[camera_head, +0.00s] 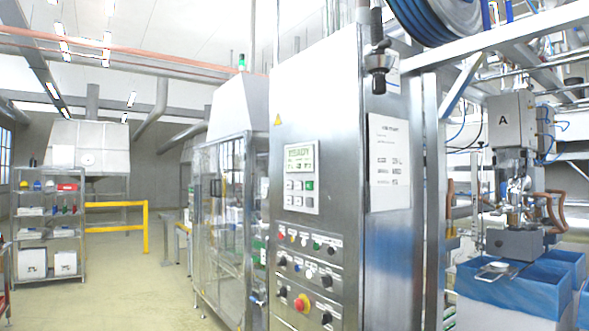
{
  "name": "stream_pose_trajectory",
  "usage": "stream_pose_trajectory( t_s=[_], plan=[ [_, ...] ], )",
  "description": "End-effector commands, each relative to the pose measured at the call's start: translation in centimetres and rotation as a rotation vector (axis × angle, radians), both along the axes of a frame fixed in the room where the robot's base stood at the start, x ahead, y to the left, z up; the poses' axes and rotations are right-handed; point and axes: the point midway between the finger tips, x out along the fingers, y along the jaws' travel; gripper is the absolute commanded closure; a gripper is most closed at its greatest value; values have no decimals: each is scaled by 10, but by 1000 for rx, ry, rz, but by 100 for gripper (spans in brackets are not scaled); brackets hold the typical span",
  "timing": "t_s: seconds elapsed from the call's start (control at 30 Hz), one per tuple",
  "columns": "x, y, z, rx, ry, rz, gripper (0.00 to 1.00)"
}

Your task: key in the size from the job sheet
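A steel control cabinet (335,120) stands in the middle of the view. On its front is a small panel with a lit green display (300,157); its top line seems to read READY, and the lower line is too small to read. Under the display is a keypad (299,191) with several light keys and a green one. A white sheet (389,163) with a heading and several rows of small print is fixed to the cabinet's right side; it may be the job sheet, but its text is not legible. My gripper is not in view.
Below the keypad are rows of coloured buttons and a red emergency stop (302,303). At right, a machine head marked A (503,121) hangs over blue-lined boxes (515,290). A shelf rack (48,225) and yellow rail (145,225) stand left. Floor (120,290) at left is clear.

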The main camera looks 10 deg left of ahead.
Motion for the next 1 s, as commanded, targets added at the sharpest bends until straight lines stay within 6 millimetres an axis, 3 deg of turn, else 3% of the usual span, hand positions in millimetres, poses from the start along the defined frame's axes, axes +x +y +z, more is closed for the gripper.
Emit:
stream_pose_trajectory(
  t_s=[0.37, 0.83, 1.0],
  plan=[
    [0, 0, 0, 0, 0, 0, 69],
    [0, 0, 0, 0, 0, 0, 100],
    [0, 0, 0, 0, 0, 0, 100]
  ],
)
